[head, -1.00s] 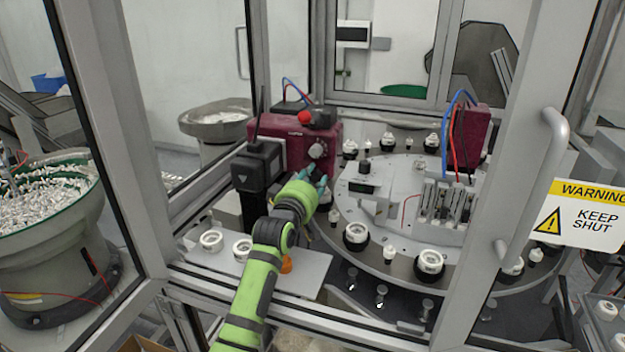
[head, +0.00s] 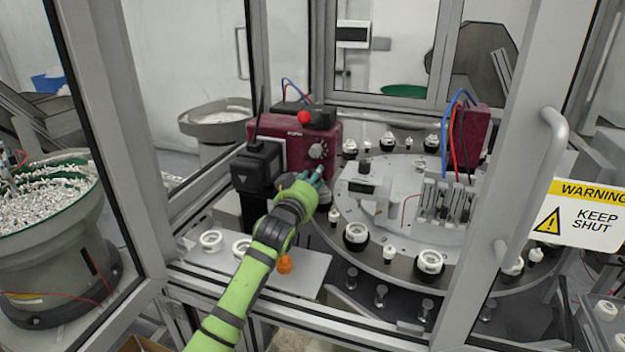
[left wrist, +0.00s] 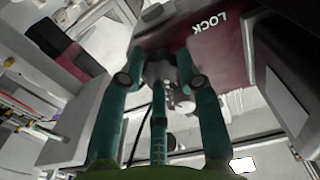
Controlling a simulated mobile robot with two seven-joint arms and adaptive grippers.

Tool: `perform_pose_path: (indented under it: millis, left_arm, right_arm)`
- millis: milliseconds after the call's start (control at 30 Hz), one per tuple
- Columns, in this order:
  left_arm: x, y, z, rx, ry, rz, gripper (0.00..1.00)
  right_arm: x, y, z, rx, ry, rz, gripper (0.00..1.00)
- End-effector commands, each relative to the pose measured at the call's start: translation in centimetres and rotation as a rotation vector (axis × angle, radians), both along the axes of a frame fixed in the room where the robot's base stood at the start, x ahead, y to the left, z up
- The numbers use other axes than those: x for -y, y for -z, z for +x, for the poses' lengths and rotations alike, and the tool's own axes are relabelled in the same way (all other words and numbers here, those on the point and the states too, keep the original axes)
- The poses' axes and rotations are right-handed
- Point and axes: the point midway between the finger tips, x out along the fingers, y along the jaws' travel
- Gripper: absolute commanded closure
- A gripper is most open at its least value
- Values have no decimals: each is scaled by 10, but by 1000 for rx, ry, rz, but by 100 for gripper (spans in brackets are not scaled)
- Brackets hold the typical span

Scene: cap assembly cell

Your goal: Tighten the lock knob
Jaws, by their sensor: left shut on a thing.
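My left gripper (head: 316,176) is in front of the lower face of a dark red box (head: 292,146). Its teal fingers also show in the left wrist view (left wrist: 162,75), closed around a grey knob (left wrist: 160,70) under the white word LOCK on the red surface. The fingers cover much of this knob, and in the head view the hand hides it. How tight it sits cannot be told. A separate pale dial (head: 317,151) on the box face is just above the fingertips. My right gripper is not in view.
A black block (head: 258,167) stands left of the hand. A round indexing table (head: 408,235) with white and black parts is to the right. Cell frame posts stand at both sides.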

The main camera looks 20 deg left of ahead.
Motion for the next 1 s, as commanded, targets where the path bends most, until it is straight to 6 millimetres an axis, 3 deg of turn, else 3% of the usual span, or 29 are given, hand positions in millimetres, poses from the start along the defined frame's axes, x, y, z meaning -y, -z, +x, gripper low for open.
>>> perform_pose_path:
  millis: [400,900,933,1000]
  left_arm:
    - [0,3,0,0,0,170,98]
    - [0,3,0,0,-1,188,98]
    - [0,3,0,0,-1,188,62]
    - [0,3,0,0,-1,188,42]
  right_arm:
    - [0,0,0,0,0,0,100]
    - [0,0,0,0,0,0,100]
    - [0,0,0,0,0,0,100]
    - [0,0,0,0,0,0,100]
